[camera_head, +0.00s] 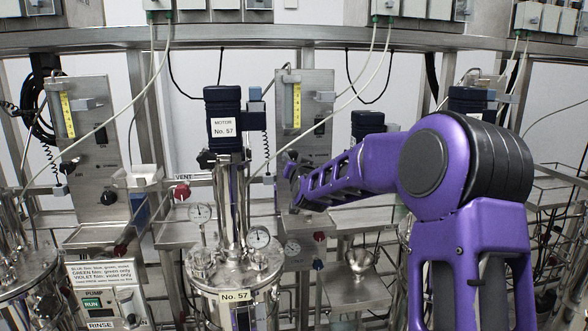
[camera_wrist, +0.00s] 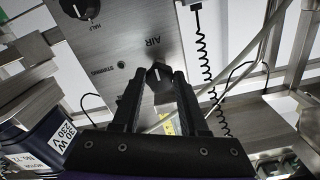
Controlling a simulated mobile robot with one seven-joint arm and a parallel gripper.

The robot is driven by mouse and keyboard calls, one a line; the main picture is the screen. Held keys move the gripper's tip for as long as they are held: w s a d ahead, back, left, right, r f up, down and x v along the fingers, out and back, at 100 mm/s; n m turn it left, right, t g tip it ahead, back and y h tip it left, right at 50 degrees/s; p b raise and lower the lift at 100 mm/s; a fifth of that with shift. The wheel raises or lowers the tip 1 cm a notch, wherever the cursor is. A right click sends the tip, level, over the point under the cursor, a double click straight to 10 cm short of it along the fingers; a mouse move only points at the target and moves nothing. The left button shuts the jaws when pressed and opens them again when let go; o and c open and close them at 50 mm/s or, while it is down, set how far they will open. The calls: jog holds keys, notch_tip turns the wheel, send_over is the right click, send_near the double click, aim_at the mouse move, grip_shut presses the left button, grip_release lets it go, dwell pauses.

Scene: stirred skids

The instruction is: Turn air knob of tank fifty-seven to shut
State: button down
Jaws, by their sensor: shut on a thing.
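Tank fifty-seven (camera_head: 232,297) stands left of centre in the head view, with a "No. 57" plate. Its motor (camera_head: 222,125), also marked No. 57, rises above it. The air knob (camera_wrist: 158,73) is black with a white pointer mark, on a steel panel under the word "AIR" in the wrist view. My gripper (camera_wrist: 160,78) is shut on this knob, one finger on each side. In the head view my purple arm reaches in from the right and my gripper (camera_head: 290,180) is at the panel; the knob is hidden there.
Another black knob (camera_wrist: 85,8) sits on the same panel, near the word "HALF". A blue motor (camera_wrist: 55,140) is close at left in the wrist view. A coiled black cable (camera_wrist: 203,60) hangs at right.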

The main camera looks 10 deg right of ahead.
jog(key=shift+c, duration=2.2)
grip_release()
jog(key=s+b, duration=0.1)
jog(key=s, duration=1.6)
jog(key=shift+s, duration=0.2)
jog(key=shift+r, duration=0.1)
